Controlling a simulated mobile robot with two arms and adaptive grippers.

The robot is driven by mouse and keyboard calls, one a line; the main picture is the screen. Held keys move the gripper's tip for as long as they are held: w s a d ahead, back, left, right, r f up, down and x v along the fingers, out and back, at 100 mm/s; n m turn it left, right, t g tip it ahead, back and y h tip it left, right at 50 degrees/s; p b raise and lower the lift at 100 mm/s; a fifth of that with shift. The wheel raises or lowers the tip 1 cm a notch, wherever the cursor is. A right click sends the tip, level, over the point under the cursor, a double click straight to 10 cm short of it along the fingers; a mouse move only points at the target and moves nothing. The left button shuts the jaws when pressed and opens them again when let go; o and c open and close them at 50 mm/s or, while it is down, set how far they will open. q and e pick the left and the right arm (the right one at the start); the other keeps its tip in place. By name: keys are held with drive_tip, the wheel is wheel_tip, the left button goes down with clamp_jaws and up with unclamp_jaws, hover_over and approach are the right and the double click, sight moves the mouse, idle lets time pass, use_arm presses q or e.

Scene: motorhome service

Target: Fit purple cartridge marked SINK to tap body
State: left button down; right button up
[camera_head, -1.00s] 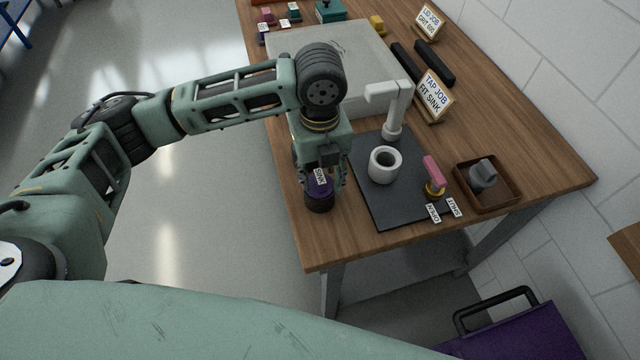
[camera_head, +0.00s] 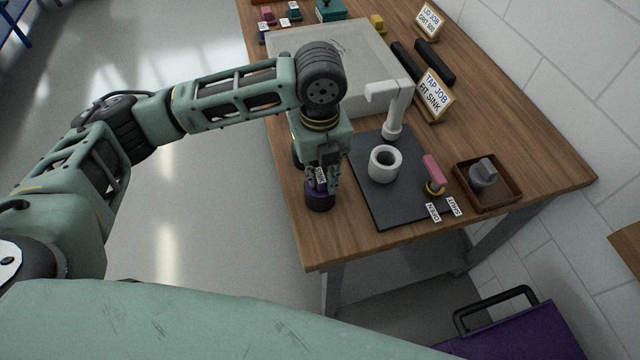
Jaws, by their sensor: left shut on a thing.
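My left gripper (camera_head: 322,180) points down at the table's near left part. The cartridge is at a dark round base (camera_head: 320,203); I cannot tell whether the two are one piece. The tap body is a white open cylinder (camera_head: 384,165) on a dark mat (camera_head: 401,208), to the right of the gripper and apart from it. A white spout (camera_head: 392,112) stands behind it. My right gripper is not in view.
A pink-handled valve (camera_head: 434,175) with OPEN and SHUT tags stands right of the tap body. A brown tray (camera_head: 513,194) holds a grey part (camera_head: 484,174). A TAP JOB FIT SINK sign (camera_head: 434,95) and a pale panel (camera_head: 345,66) are farther back.

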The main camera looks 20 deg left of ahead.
use_arm(q)
drive_tip(key=shift+r, duration=0.1)
wheel_tip(320, 180, up, 10)
drive_tip(key=shift+r, duration=0.15)
idle(0.5)
